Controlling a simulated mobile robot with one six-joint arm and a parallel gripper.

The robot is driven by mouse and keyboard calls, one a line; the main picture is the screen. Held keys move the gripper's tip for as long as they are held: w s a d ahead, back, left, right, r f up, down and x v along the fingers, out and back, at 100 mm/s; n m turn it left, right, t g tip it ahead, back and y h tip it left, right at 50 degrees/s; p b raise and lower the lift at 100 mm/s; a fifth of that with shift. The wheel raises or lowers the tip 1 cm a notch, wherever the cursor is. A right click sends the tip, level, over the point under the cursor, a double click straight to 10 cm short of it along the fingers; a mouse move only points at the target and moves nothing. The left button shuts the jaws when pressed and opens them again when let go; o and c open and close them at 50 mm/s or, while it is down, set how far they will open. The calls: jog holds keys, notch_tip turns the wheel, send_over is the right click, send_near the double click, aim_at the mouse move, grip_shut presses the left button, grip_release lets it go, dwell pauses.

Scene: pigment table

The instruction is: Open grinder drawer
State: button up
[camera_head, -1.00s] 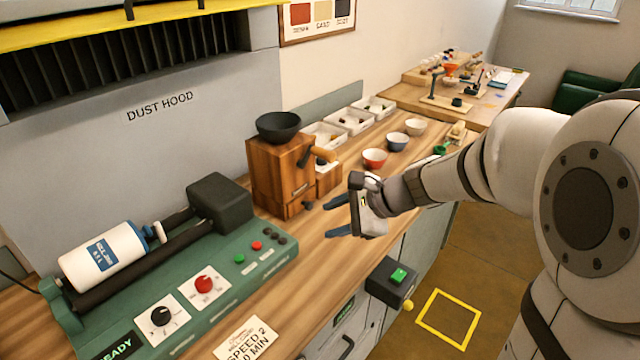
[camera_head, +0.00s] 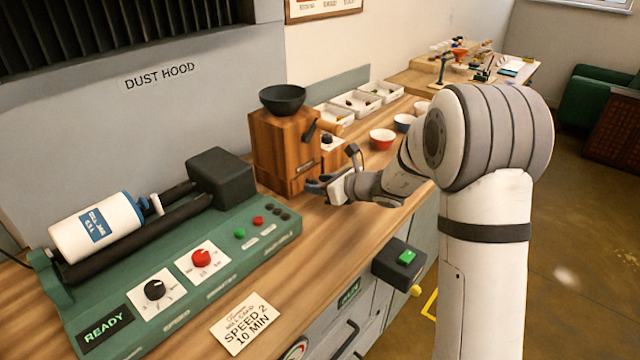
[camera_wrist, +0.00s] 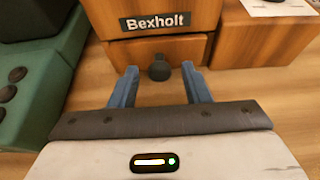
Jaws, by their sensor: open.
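The grinder (camera_head: 280,150) is a wooden box with a black bowl on top, standing on the wooden bench. In the wrist view its front carries a "Bexholt" plate, and below that is the drawer (camera_wrist: 185,50) with a dark round knob (camera_wrist: 159,70). The drawer front looks flush with the body. My gripper (camera_wrist: 160,85) is open, its two blue fingers pointing at the drawer, one on each side of the knob, with gaps to it. In the head view my gripper (camera_head: 318,186) is low at the grinder's front, and it hides the knob there.
The green mill (camera_head: 180,270) with a white jar lies left of the grinder. A small wooden block stands right of it in the wrist view (camera_wrist: 262,35). Bowls, one red (camera_head: 382,139), and white trays stand further back. A black box with a green button (camera_head: 400,261) projects from the bench front.

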jog(key=shift+w+a+f, duration=0.15)
jog(key=shift+w+a, duration=0.05)
jog(key=shift+a, duration=0.05)
grip_shut()
dwell(0.3)
